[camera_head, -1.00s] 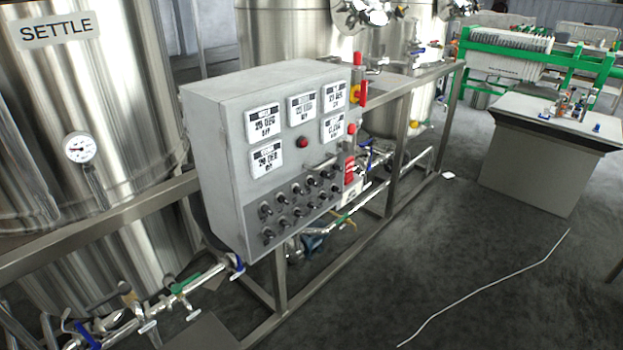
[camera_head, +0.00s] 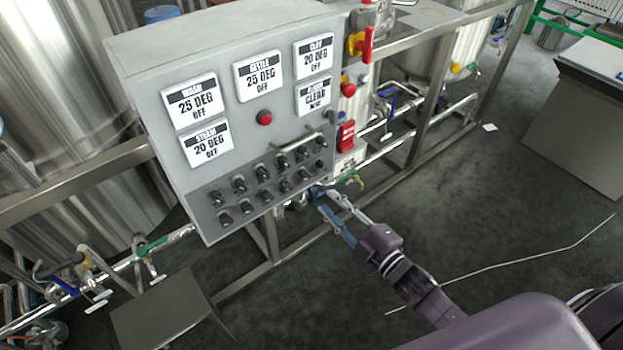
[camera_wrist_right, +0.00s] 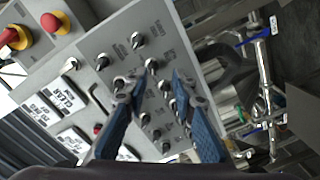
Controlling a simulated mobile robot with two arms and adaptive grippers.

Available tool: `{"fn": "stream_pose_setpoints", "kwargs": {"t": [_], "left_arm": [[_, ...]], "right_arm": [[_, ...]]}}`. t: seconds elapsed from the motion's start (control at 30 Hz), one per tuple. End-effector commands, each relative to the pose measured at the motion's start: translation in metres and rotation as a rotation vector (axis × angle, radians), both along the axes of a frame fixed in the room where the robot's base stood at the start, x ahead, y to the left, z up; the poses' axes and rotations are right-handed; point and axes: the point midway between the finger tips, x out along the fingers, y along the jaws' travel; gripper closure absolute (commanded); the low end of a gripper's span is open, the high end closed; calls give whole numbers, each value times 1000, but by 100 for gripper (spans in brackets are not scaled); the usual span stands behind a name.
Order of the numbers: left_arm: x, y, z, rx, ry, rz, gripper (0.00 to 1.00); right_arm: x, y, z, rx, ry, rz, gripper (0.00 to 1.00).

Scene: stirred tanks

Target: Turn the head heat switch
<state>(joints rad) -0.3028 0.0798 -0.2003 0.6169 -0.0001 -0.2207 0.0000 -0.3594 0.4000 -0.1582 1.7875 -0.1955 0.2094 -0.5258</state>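The switches also show in the right wrist view (camera_wrist_right: 151,64). My right gripper (camera_head: 326,200) is by the lower right corner of the switch panel. In the right wrist view my right gripper (camera_wrist_right: 157,82) is open, its blue fingers apart, with switches visible between and beyond them. I cannot tell whether it touches any. My left gripper is not in view.
Open floor (camera_head: 470,200) lies to the right.

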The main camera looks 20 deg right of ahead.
Motion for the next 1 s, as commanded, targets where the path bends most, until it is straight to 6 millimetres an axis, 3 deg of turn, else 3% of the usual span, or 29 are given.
{"fn": "stream_pose_setpoints", "kwargs": {"t": [0.13, 0.6, 1.0], "left_arm": [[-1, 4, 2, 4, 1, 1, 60], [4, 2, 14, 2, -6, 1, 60], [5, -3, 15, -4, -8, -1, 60]], "right_arm": [[6, 6, 18, -14, -39, 15, 75], [66, 28, 17, -10, -36, 14, 75], [74, 31, 15, -11, -34, 14, 75]]}}
